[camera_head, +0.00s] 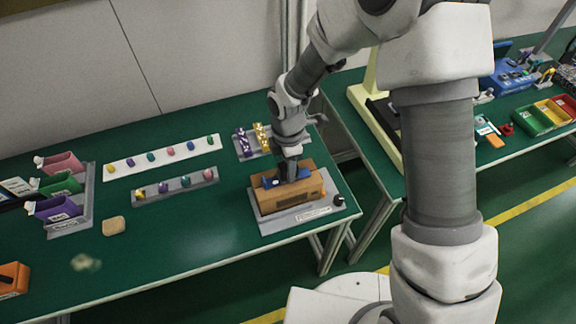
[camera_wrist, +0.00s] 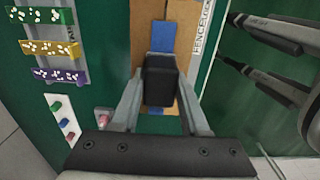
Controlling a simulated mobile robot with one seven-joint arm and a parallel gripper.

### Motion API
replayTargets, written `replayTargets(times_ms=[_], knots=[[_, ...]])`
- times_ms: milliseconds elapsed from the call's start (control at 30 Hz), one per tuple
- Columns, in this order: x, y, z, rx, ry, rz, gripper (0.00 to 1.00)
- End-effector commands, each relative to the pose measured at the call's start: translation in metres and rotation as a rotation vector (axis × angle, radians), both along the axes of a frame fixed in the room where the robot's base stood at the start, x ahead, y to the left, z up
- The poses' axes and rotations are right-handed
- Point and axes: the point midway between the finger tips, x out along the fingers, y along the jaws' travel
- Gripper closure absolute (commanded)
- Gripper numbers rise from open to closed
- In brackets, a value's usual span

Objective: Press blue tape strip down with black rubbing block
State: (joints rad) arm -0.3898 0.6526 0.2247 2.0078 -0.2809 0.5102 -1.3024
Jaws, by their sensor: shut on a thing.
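The blue tape strip (camera_wrist: 163,36) lies along a wooden block (camera_head: 294,203) on the table; a bit of it shows in the head view (camera_head: 271,183). My gripper (camera_head: 288,172) is over the wooden block, pointing down. In the wrist view my gripper (camera_wrist: 160,92) is shut on the black rubbing block (camera_wrist: 160,70), which sits between the two fingers over the strip. The rubbing block hides the middle of the strip. Whether its underside touches the strip cannot be told.
The wooden block stands on a grey labelled plate (camera_head: 268,228) near the table's right end. Racks of coloured pieces (camera_head: 175,187) lie to the left, with bins (camera_head: 62,163) farther left. A tan pad (camera_head: 113,226) lies on the green table. A second bench stands right, across a gap.

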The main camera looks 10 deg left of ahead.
Motion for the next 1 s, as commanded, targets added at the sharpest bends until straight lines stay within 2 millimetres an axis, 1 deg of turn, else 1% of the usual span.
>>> replayTargets(times_ms=[767, 1000], knots=[[0.0001, 0.0001, -0.0099, 0.0, 0.0, 0.0, 1.0], [0.0001, 0.0001, -0.0095, 0.0, 0.0, 0.0, 1.0]])
